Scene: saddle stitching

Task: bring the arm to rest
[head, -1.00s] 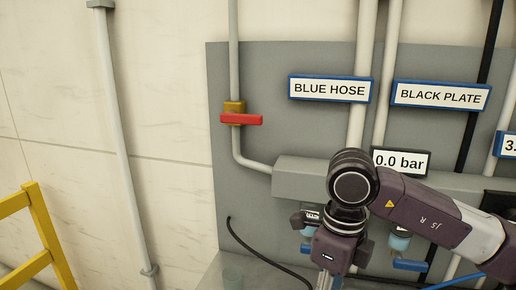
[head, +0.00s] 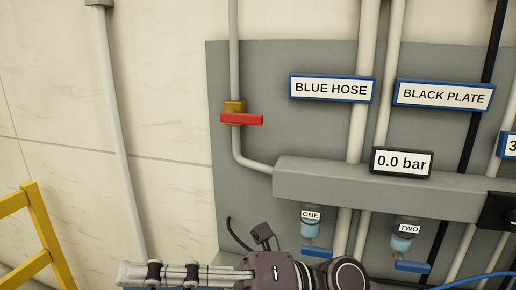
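My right gripper (head: 130,274) is low in the head view, at the bottom edge, with its fingers pointing left. Its dark purple wrist and black joint lie to the right of the fingers, below the valve labelled ONE (head: 310,228). The lower side of the gripper is cut off by the picture's edge, so whether the fingers are apart does not show clearly. Nothing held shows in it. My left gripper is not in view.
A grey panel (head: 300,55) carries a red-handled valve (head: 241,119), a grey manifold (head: 400,188), a 0.0 bar display (head: 402,162) and valve TWO (head: 405,236). Signs read BLUE HOSE (head: 331,89) and BLACK PLATE (head: 443,96). A yellow rail (head: 42,228) stands at left.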

